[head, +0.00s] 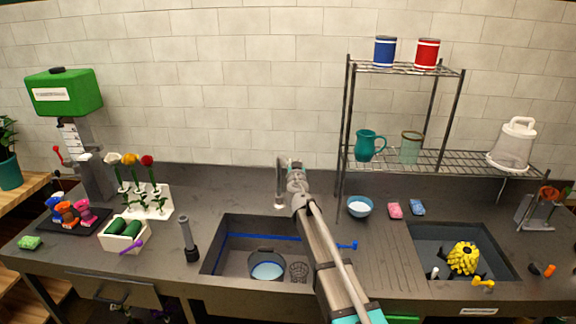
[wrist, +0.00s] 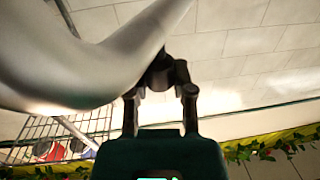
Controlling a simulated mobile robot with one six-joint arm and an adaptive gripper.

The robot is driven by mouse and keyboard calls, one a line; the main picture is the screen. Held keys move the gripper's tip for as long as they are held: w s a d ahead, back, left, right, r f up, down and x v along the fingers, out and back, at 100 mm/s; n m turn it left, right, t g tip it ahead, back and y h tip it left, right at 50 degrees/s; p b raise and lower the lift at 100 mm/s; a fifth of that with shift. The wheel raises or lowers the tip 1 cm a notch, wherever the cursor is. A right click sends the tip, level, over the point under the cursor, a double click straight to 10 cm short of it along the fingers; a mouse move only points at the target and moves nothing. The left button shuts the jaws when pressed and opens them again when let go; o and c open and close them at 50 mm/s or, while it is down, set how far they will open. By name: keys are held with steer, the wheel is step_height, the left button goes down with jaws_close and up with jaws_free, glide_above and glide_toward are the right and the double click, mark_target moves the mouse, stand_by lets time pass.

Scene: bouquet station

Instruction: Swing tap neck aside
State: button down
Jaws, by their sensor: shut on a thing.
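The tap neck (head: 281,180) is a grey curved pipe over the back of the left sink (head: 213,262); my arm partly hides it in the head view. In the wrist view the tap neck (wrist: 95,62) looms large, crossing from the left edge to the top. My gripper (head: 294,170) is at the neck in the head view. In the wrist view my gripper (wrist: 160,88) has its fingers shut at the neck's lower side; the exact contact is partly hidden. The tap's base is hidden behind my arm.
A pot with water (head: 267,270) sits in the left sink. A blue-white bowl (head: 359,207) stands right of my arm. A wire rack (head: 455,160) stands at the back right. A dark upright cylinder (head: 188,240) stands left of the sink. The counter behind that cylinder is clear.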

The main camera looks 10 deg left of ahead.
steer(key=shift+w+d, duration=1.5)
steer(key=shift+d, duration=0.1)
steer(key=shift+c, duration=2.3)
jaws_free()
steer(key=shift+w+d, duration=0.1)
steer(key=shift+w, duration=0.05)
steer(key=shift+s, duration=0.2)
steer(key=v, duration=1.1)
steer(key=shift+s, duration=0.4)
steer(key=shift+d, duration=0.15)
